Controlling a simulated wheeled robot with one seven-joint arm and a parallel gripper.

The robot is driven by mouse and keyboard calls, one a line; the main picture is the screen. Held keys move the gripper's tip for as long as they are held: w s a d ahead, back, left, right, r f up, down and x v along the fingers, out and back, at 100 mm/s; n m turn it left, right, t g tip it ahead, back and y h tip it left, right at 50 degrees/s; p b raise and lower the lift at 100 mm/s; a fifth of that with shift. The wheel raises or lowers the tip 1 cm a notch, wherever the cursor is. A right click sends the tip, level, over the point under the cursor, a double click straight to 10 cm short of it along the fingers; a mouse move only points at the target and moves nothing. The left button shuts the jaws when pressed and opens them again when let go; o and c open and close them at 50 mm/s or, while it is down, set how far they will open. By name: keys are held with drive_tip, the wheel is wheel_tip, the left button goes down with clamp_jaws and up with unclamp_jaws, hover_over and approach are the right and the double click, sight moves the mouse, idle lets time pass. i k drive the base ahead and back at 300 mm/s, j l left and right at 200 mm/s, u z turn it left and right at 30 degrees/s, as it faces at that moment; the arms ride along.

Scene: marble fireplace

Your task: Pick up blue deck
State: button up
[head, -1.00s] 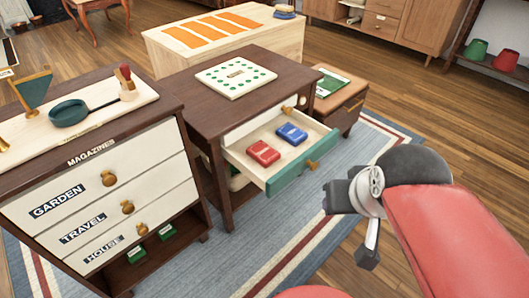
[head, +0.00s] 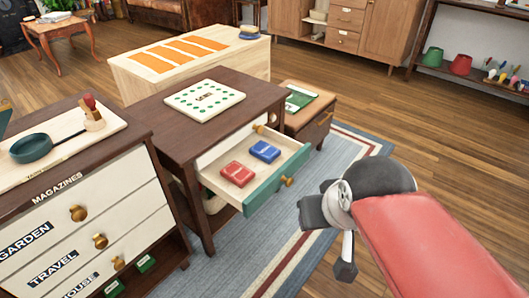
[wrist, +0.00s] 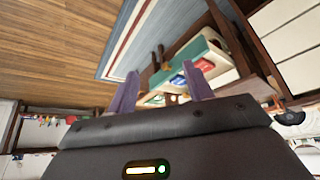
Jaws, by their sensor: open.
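The blue deck (head: 265,151) lies in the open drawer (head: 262,192) of the dark brown table, beside a red deck (head: 238,174). In the wrist view the blue deck (wrist: 178,81) shows partly between my gripper's fingers, with the drawer behind them at a distance. My gripper (wrist: 160,92) is open and empty, its two purple-grey fingers apart. In the head view my arm is to the right of the drawer, and the fingertips are not clear there.
The drawer's teal front (head: 270,187) has a brass knob. A white game board (head: 205,99) lies on the tabletop above. A magazine cabinet (head: 95,215) with a pan stands at left. Blue rug and wooden floor are clear at right.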

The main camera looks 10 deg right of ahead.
sight(267, 153)
drive_tip(key=i+j+z, duration=0.2)
drive_tip(key=i+j, duration=0.15)
drive_tip(key=j, duration=0.25)
drive_tip(key=i+j, duration=0.15)
drive_tip(key=j, duration=0.15)
drive_tip(key=i+j+z, duration=0.15)
drive_tip(key=j, duration=0.2)
drive_tip(key=i+j+z, duration=0.1)
drive_tip(key=j, duration=0.2)
